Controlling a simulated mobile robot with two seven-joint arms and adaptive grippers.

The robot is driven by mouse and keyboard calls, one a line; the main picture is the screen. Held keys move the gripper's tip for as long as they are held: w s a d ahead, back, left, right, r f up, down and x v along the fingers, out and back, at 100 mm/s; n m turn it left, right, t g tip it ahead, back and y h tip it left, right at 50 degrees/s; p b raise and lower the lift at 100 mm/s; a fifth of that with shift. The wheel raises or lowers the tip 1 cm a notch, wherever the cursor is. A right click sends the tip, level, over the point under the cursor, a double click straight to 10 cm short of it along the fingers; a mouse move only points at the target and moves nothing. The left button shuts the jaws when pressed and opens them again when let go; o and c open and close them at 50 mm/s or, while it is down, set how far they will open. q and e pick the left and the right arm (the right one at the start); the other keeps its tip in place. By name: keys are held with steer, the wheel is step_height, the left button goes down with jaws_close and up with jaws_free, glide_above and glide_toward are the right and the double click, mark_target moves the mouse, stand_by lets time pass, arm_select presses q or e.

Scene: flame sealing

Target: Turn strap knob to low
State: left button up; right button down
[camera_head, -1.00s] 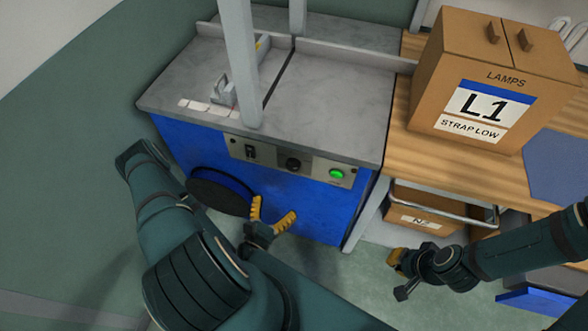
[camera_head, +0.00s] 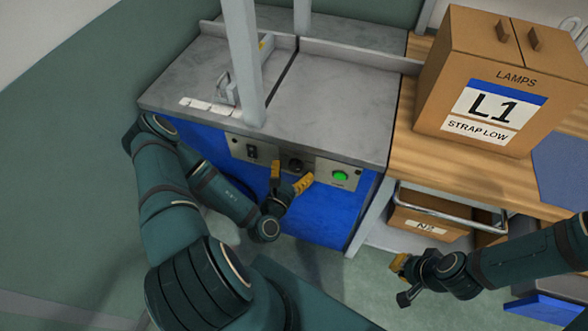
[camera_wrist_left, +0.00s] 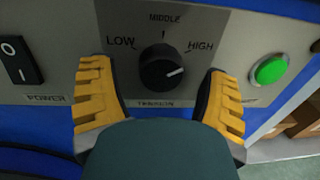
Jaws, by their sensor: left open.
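The strap knob (camera_head: 296,164) is a black dial on the grey control panel of the blue machine (camera_head: 325,218). In the left wrist view the knob (camera_wrist_left: 161,70) has a white pointer aimed right and slightly up, on the HIGH side. LOW, MIDDLE and HIGH are printed around it, with LOW at its left. My left gripper (camera_head: 290,176) is open in front of the knob, with one yellow finger on each side. In the wrist view both fingers stand apart from the knob. My right gripper (camera_head: 404,278) hangs at the lower right, away from the machine.
A black power switch (camera_wrist_left: 20,60) is left of the knob and a green button (camera_wrist_left: 270,69) is right of it. A cardboard box (camera_head: 430,105) labelled "LAMPS L1 STRAP LOW" stands on the wooden bench (camera_head: 400,145). A grey post (camera_head: 241,65) rises above the panel.

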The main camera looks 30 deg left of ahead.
arm_select(q)
steer(key=shift+w, duration=0.25)
steer(key=c, duration=1.2)
